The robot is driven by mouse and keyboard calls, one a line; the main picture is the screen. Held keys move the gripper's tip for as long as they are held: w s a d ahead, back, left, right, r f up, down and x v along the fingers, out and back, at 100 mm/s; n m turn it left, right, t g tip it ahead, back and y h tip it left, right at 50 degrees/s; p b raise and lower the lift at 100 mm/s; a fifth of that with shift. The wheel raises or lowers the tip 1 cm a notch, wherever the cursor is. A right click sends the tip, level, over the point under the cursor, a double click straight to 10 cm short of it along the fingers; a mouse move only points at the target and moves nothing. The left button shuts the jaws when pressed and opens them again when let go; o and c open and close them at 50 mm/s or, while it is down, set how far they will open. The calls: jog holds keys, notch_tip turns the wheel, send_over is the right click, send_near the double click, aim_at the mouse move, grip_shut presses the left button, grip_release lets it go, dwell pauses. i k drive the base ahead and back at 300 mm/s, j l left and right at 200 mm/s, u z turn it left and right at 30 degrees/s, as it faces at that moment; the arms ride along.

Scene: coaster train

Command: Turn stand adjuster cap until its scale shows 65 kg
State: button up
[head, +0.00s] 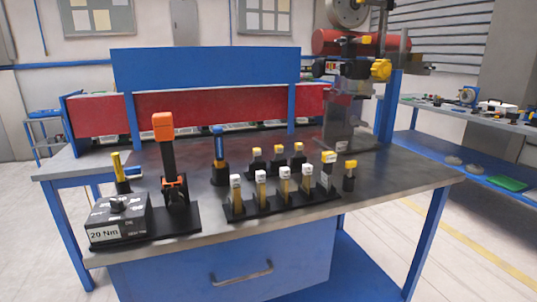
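A stand (350,125) rises at the back right corner of the workbench. A yellow lobed knob (381,69) sticks out on its right side, and smaller yellow parts show higher up and on its left. I cannot tell for certain which of these is the adjuster cap. No scale marks or kg reading can be made out at this size. My gripper is not in view.
The workbench (400,178) holds a black box marked 20 Nm (117,222), an orange-topped upright tool (165,150), a blue-topped tool (219,150) and a rack (285,205) of several yellow-and-white pieces. A blue-framed red panel (215,108) stands behind. A cluttered side bench (470,115) is at right.

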aim_at(381, 69)
jog(key=i+l+z, duration=0.2)
jog(key=i, duration=0.2)
jog(key=i+l+z, duration=0.1)
jog(key=i+z, duration=0.15)
jog(key=i, duration=0.2)
